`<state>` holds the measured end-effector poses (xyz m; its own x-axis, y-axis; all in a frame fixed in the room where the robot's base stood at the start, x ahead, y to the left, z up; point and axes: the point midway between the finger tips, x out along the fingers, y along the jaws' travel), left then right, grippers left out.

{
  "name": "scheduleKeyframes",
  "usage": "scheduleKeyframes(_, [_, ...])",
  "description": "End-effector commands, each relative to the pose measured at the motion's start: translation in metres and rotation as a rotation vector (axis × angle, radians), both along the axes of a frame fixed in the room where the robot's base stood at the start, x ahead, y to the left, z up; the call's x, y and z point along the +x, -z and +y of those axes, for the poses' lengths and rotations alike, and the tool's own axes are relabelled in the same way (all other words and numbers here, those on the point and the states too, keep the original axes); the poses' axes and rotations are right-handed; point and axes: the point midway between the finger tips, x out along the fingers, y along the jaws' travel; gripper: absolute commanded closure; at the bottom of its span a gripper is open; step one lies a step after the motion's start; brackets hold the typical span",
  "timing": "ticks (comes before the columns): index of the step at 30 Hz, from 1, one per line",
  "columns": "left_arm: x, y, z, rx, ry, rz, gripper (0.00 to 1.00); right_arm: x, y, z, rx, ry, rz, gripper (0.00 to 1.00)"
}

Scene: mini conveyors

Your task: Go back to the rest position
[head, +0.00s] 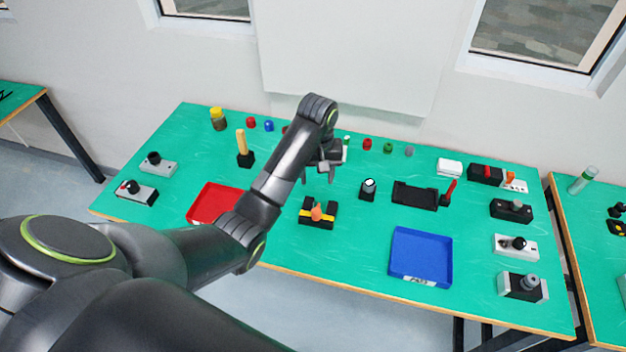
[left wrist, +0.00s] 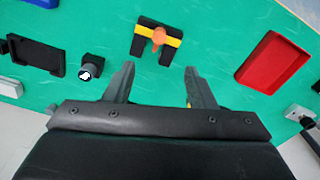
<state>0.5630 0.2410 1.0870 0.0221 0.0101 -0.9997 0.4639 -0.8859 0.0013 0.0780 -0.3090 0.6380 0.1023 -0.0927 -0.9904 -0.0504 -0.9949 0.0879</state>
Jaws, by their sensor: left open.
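My left gripper (head: 318,173) hangs above the middle of the green table (head: 290,255), its fingers pointing down. In the left wrist view the two fingers of my left gripper (left wrist: 158,88) stand apart with nothing between them. A black and yellow holder (head: 318,221) with an orange piece lies in front of the gripper; it also shows beyond the fingertips in the left wrist view (left wrist: 143,38). My right gripper is in neither view.
A red tray (head: 208,203) lies left and a blue tray (head: 420,258) right. A black tray (head: 414,196) and a small dark device (head: 368,188) stand right of the gripper. Switch boxes line both ends, and small coloured caps lie along the back. The wall is behind.

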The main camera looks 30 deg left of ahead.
Motion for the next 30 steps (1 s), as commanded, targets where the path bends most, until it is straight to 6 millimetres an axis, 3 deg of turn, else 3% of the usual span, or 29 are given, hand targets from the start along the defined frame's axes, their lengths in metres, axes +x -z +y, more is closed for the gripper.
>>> scheduleKeyframes(17, [-0.003,0.004,0.001,0.000,0.004,-0.002,0.50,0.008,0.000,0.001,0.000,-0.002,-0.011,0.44])
scheduleKeyframes(23, [-0.044,0.038,0.013,0.008,0.057,-0.036,0.50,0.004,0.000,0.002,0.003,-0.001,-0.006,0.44])
scheduleKeyframes(30, [-0.129,0.076,0.031,0.040,0.169,-0.117,0.50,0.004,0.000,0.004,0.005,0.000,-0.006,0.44])
